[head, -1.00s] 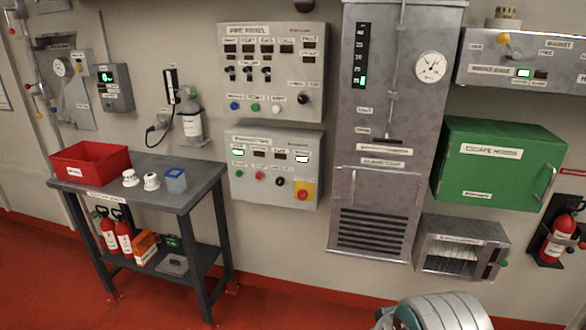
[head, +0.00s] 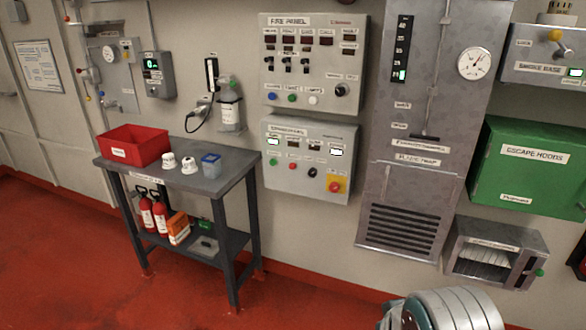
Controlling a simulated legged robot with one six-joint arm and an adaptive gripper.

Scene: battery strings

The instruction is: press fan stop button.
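The lower grey control panel (head: 309,160) hangs on the wall under the fire panel. Along its lower part are a green button (head: 273,161), a red button (head: 293,166), a black knob or button (head: 312,172) and a larger red button (head: 334,187) on a yellow plate. Its small labels are too blurred to read, so I cannot tell which button is fan stop. Two windows on it are lit, one at left (head: 273,142) and one at right (head: 336,152). My gripper is not in view. Part of my own arm shows at the bottom edge, apart from the panel.
The fire panel (head: 312,62) is above. A grey table (head: 218,178) with a red bin (head: 133,146) stands at left, partly in front of the wall. A tall vented cabinet (head: 430,130) and a green escape hoods box (head: 530,165) are at right. Red floor before the table is clear.

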